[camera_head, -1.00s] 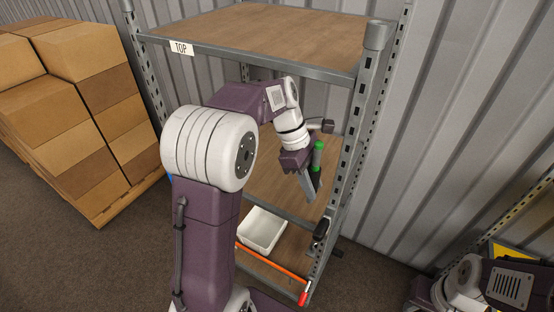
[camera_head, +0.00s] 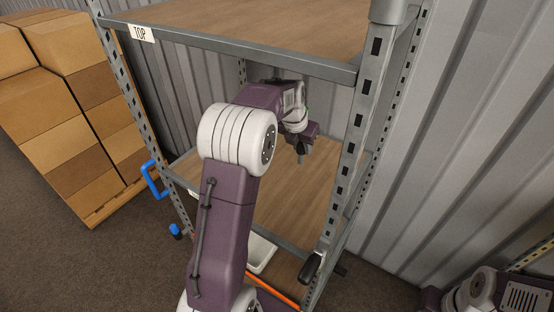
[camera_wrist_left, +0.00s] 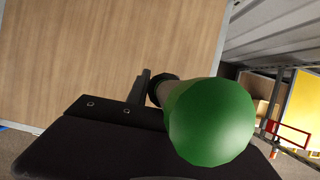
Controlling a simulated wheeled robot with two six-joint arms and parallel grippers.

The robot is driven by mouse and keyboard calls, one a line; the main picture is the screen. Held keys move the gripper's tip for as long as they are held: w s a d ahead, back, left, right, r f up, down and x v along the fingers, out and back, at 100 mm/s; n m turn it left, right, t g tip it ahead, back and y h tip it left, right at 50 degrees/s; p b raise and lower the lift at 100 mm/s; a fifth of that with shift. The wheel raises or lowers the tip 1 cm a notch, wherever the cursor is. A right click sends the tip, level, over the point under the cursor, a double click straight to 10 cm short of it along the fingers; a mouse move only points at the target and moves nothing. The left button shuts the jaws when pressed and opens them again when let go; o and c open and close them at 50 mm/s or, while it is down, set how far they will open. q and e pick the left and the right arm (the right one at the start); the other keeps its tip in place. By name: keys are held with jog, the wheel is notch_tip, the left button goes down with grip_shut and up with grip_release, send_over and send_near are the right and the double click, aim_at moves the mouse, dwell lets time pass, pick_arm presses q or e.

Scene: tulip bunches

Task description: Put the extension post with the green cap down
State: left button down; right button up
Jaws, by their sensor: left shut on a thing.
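The extension post's green cap (camera_wrist_left: 210,122) fills the lower right of the left wrist view, with the post's shaft running away behind it. In the head view only a green sliver of it shows beside my wrist; the rest is hidden. My left gripper (camera_head: 301,154) is shut on the post and points down, inside the rack over the middle shelf (camera_head: 285,205). I cannot tell whether the post touches the board. The wooden board also shows in the left wrist view (camera_wrist_left: 110,55). My right gripper is out of view; part of the right arm shows at the lower right.
The rack's top shelf (camera_head: 270,25), labelled TOP, is above, and a metal upright (camera_head: 352,150) stands right of my gripper. A white bin (camera_head: 261,252) and an orange bar (camera_head: 277,293) are below. A black handle (camera_head: 312,267) is at the front upright. Stacked boxes (camera_head: 65,120) stand left.

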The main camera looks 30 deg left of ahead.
pick_arm(q)
jog(key=shift+w+a+r+n, duration=0.15)
jog(key=shift+w+a+n, duration=0.15)
jog(key=shift+w+n, duration=0.1)
jog(key=shift+s, duration=0.15)
jog(key=a+f, duration=0.3)
jog(key=s+a+f, duration=0.1)
jog(key=a+f, duration=0.3)
jog(key=a+f+p, duration=0.1)
jog(key=a+f, duration=0.2)
jog(key=a, duration=0.1)
jog(key=shift+s+a+f, duration=0.15)
jog(key=shift+a+f, duration=0.05)
jog(key=shift+f, duration=0.05)
jog(key=shift+a+f, duration=0.15)
jog(key=shift+f, duration=0.15)
jog(key=c, duration=1.1)
grip_release()
jog(key=shift+f, duration=0.1)
